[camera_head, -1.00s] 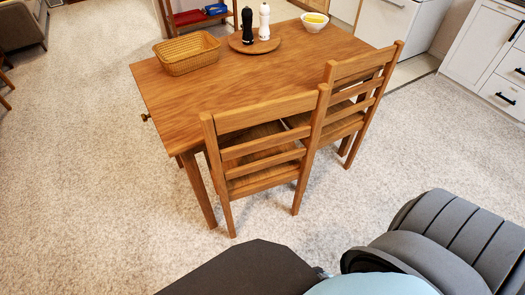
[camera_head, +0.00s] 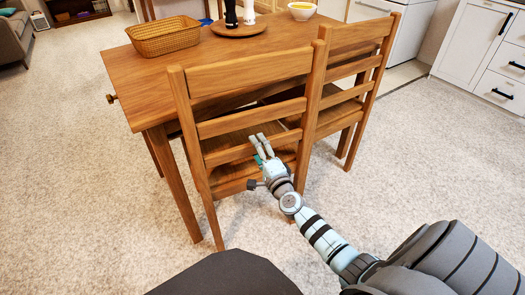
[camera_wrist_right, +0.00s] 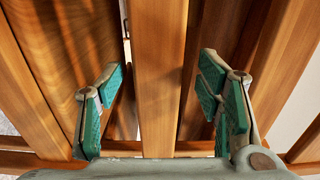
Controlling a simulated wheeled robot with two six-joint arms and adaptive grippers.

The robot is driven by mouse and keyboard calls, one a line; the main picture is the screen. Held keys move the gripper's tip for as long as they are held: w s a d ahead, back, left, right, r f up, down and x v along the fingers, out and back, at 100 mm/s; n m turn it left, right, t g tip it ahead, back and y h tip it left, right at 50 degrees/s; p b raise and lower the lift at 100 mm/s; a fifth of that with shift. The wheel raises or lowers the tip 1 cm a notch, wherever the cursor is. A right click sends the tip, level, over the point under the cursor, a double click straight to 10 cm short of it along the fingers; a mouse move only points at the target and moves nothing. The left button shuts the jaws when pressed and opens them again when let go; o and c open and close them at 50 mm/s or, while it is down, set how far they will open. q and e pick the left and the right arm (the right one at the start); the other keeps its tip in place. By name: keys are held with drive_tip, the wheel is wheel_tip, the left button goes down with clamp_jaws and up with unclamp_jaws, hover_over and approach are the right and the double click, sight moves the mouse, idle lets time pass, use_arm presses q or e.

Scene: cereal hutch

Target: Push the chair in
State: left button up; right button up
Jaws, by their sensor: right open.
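The nearer wooden chair (camera_head: 245,73) stands at the near long side of the wooden table (camera_head: 135,80), its slatted back toward me and its seat partly under the tabletop. A second matching chair (camera_head: 362,36) stands to its right along the same side. My right gripper (camera_head: 260,143) is at the lower part of the nearer chair's back, by the lower slats. In the right wrist view its green-padded fingers are open, with a wooden bar of the chair (camera_wrist_right: 157,110) between them and gaps on both sides. Contact cannot be told. My left gripper is out of view.
On the table are a wicker basket (camera_head: 165,40), a round wooden board (camera_head: 238,30) with a black and a white mill, and a bowl (camera_head: 302,11). White cabinets (camera_head: 488,50) stand at the right. Carpet at left is clear.

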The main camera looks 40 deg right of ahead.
drive_tip(key=shift+f+x, duration=0.2)
drive_tip(key=shift+x, duration=0.6)
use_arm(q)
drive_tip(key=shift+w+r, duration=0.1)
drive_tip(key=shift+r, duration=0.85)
use_arm(e)
drive_tip(key=shift+w+r, duration=0.15)
drive_tip(key=shift+w, duration=0.15)
drive_tip(key=shift+c, duration=0.4)
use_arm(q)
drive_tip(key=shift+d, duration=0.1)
use_arm(e)
clamp_jaws()
drive_tip(key=shift+d, duration=0.1)
